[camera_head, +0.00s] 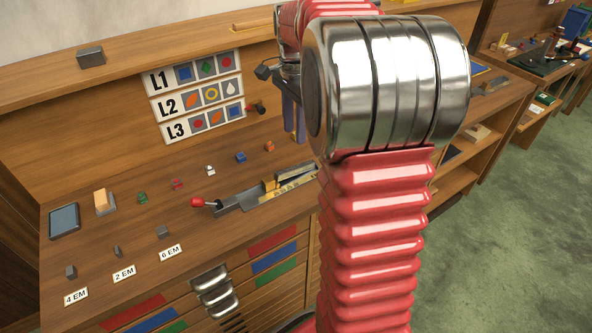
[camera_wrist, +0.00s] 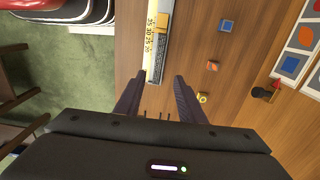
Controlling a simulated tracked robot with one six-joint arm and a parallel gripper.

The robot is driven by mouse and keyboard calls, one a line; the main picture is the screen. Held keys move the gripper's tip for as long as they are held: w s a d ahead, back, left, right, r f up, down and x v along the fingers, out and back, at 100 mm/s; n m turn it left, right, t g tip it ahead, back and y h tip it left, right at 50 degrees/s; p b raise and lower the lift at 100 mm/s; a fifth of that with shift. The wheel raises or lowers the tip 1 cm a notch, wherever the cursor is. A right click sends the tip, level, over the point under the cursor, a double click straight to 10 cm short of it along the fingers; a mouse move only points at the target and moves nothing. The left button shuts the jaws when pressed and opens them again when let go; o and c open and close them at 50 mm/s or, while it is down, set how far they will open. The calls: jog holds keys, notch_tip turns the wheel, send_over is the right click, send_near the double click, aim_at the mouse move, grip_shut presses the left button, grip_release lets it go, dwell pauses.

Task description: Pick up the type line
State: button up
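A long ruled stick with a yellow numbered scale (camera_wrist: 151,40) lies on the wooden bench top in the wrist view. A dark grey speckled strip (camera_wrist: 160,52), which looks like the type line, lies along its right side. In the head view, a grey metal tray with a red-knobbed lever (camera_head: 235,202) and a yellow scale (camera_head: 292,185) sits mid-bench; my arm hides its right end. My gripper (camera_wrist: 154,84) is open and empty, its dark fingers on either side of the stick's near end. In the head view it is mostly hidden behind my arm.
Small coloured pieces, including a blue block (camera_head: 240,157) and an orange block (camera_head: 269,146), stand in a row behind the tray. Grey blocks stand by labels such as 4 EM (camera_head: 75,296). A card L1 to L3 (camera_head: 197,98) is on the back panel. Drawers (camera_head: 212,290) are in front.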

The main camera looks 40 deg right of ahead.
send_over(296, 167)
notch_tip(296, 167, down, 7)
jog(key=shift+w, duration=0.15)
jog(key=shift+f, duration=2.6)
jog(key=shift+c, duration=0.6)
grip_shut()
